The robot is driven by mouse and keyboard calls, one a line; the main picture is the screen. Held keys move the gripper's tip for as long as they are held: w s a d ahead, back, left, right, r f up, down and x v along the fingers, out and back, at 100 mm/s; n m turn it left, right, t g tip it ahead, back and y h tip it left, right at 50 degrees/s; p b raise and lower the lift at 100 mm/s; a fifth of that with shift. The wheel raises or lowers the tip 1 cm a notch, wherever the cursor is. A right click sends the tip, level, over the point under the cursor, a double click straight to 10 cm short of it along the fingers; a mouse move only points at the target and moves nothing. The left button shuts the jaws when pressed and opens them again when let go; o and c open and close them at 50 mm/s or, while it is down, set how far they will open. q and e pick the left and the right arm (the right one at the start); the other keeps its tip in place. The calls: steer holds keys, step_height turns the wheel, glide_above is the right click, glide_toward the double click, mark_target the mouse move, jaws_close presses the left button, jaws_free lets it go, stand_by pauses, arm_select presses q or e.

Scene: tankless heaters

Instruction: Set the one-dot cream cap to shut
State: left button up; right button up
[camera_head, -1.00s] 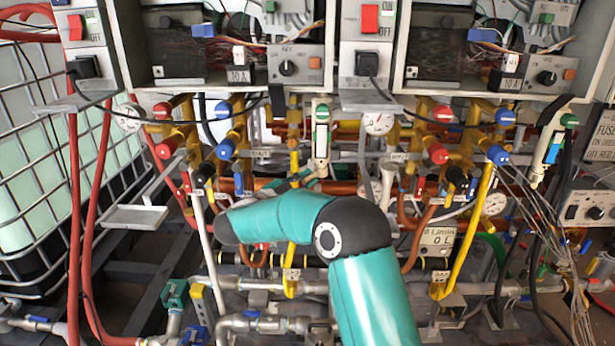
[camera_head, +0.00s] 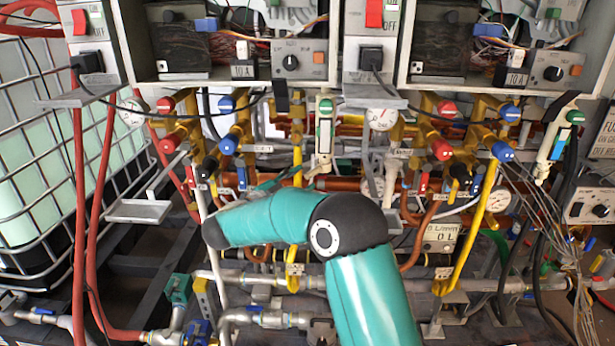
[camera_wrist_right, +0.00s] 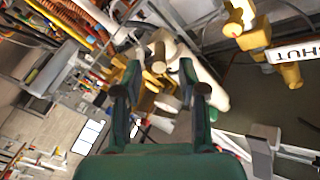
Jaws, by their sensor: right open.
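My right gripper (camera_wrist_right: 160,72) is open in the right wrist view, its two dark green fingers apart on either side of yellow fittings. A pale cream, round-ended piece (camera_wrist_right: 168,102) shows between the fingers, nearer the palm in the picture; I cannot make out dots on it or tell if it is touched. In the head view my right gripper (camera_head: 287,180) is a small teal shape in front of the pipes, largely hidden by my teal arm. I cannot pick out the one-dot cream cap for certain there. My left gripper is not in view.
A "SHUT" label (camera_wrist_right: 294,52) hangs by a yellow fitting in the wrist view. Red caps (camera_head: 441,149) and blue caps (camera_head: 502,151) stick out from brass valves. A white tray (camera_head: 138,211) juts out at left. Red hoses and a caged tank flank the pipes.

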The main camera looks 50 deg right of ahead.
steer(key=a, duration=0.8)
steer(key=shift+a, duration=0.4)
